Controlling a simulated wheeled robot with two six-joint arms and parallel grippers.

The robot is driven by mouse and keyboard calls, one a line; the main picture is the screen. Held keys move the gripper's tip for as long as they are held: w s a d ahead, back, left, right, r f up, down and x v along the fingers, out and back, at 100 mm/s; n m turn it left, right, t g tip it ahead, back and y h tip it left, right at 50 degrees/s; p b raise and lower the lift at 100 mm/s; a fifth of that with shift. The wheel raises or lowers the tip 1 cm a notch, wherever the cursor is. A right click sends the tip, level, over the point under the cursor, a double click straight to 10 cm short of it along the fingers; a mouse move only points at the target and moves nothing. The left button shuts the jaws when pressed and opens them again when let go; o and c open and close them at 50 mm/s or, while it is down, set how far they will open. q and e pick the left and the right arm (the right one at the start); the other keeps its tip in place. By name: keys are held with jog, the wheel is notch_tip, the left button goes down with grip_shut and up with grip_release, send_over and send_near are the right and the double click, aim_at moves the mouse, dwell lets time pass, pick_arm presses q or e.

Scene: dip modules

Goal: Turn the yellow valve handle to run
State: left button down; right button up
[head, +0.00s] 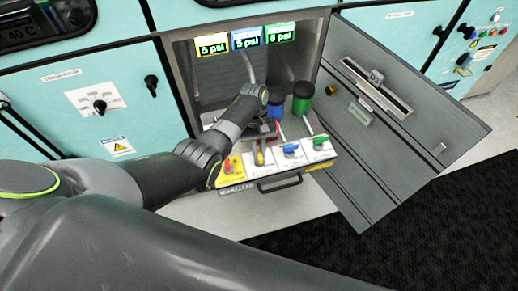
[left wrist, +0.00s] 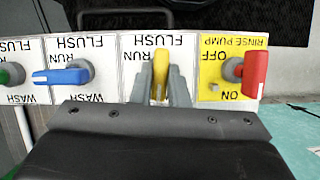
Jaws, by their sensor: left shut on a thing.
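The yellow valve handle (head: 260,157) is on the front panel of the pulled-out drawer, between the red handle and the blue handle. In the left wrist view, which shows the labels upside down, the yellow handle (left wrist: 161,72) lies lengthwise up and down the picture. FLUSH is printed above it and RUN to its left. My left gripper (left wrist: 161,88) is shut on the yellow handle, one finger on each side. The fingers and gripper body hide the lower part of its label. My right gripper is not in view.
The red rinse pump handle (left wrist: 256,73) is close by on one side, the blue handle (left wrist: 62,76) on the other. The green handle (head: 320,140) is farther along. Blue and green canisters (head: 303,95) stand behind. An open cabinet door (head: 375,150) spreads to the right.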

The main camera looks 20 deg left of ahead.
pick_arm(q)
jog(key=m, duration=0.2)
jog(key=m+y, duration=0.1)
jog(key=m, duration=0.1)
jog(key=shift+d+r+g+y+p, duration=0.1)
jog(key=shift+d+g+y+p, duration=0.05)
jog(key=shift+g+y+p, duration=0.2)
jog(key=m+y, duration=0.1)
jog(key=m, duration=0.1)
jog(key=m+p, duration=0.1)
jog(key=m, duration=0.1)
jog(key=shift+d+m+y, duration=0.1)
jog(key=shift+m+y, duration=0.25)
jog(key=shift+m, duration=0.05)
jog(key=m+p, duration=0.1)
jog(key=m, duration=0.1)
jog(key=m+t+y+p, duration=0.1)
jog(key=m, duration=0.1)
jog(key=shift+d+r+y, duration=0.1)
jog(key=shift+y, duration=0.2)
jog(key=shift+m+t+y+p, duration=0.45)
jog(key=shift+m+p, duration=0.5)
jog(key=shift+m, duration=1.05)
jog(key=shift+d, duration=0.1)
jog(key=c, duration=1.4)
grip_release()
